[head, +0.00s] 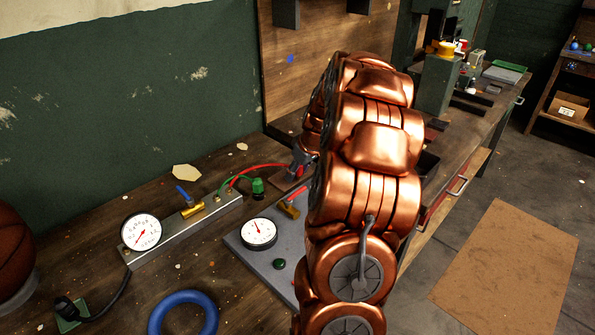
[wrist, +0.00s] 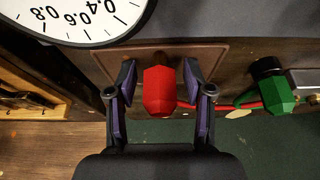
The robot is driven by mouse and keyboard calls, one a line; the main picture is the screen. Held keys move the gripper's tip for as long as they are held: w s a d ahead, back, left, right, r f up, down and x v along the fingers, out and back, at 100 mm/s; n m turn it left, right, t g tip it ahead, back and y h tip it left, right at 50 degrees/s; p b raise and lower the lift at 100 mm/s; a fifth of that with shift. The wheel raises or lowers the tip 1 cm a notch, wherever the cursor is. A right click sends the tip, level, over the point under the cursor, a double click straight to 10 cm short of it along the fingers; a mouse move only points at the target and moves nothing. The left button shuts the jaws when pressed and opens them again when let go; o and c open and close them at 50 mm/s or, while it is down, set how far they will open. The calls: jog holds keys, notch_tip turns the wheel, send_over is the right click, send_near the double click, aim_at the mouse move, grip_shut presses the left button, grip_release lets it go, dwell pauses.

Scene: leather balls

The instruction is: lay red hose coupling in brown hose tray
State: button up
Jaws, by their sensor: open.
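The red hose coupling (wrist: 159,92) is between the two fingers of my gripper (wrist: 159,70) in the wrist view. The fingers are open, one on each side of it, with a gap on at least part of each side. The brown hose tray (wrist: 104,54) lies behind the coupling and fingers in that view. The coupling overlaps the tray there; I cannot tell whether it rests on it. In the head view a red hose (head: 255,168) runs towards my gripper (head: 302,162), which my copper-coloured arm partly hides.
A green coupling (head: 257,187) lies left of my gripper in the head view, also in the wrist view (wrist: 275,92). Pressure gauges (head: 142,232) and (head: 259,233), brass valves (head: 193,209), and a blue ring (head: 184,314) crowd the bench. A ball (head: 12,250) sits at far left.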

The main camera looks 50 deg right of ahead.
jog(key=shift+r, duration=0.15)
jog(key=b+v, duration=0.2)
jog(key=v, duration=1)
jog(key=s+a+g, duration=0.1)
jog(key=a, duration=0.7)
jog(key=s+a+f+g+y, duration=0.1)
jog(key=a, duration=0.8)
jog(key=s+a+n+g, duration=0.1)
jog(key=s+a, duration=0.1)
jog(key=a, duration=0.7)
jog(key=shift+s+f, duration=0.1)
jog(key=shift+f, duration=0.15)
jog(key=s+a+f+g, duration=0.1)
jog(key=s+a+f, duration=0.1)
jog(key=s+a, duration=0.2)
jog(key=s+a+f+g, duration=0.1)
jog(key=s+a, duration=0.3)
jog(key=s, duration=0.4)
jog(key=s+a+f+g+h, duration=0.1)
jog(key=s+a+f, duration=0.1)
jog(key=s, duration=0.5)
jog(key=shift+a+f+m, duration=0.3)
jog(key=shift+a+m, duration=0.1)
jog(key=shift+a, duration=0.5)
jog(key=shift+s+f, duration=0.1)
jog(key=shift+s, duration=0.25)
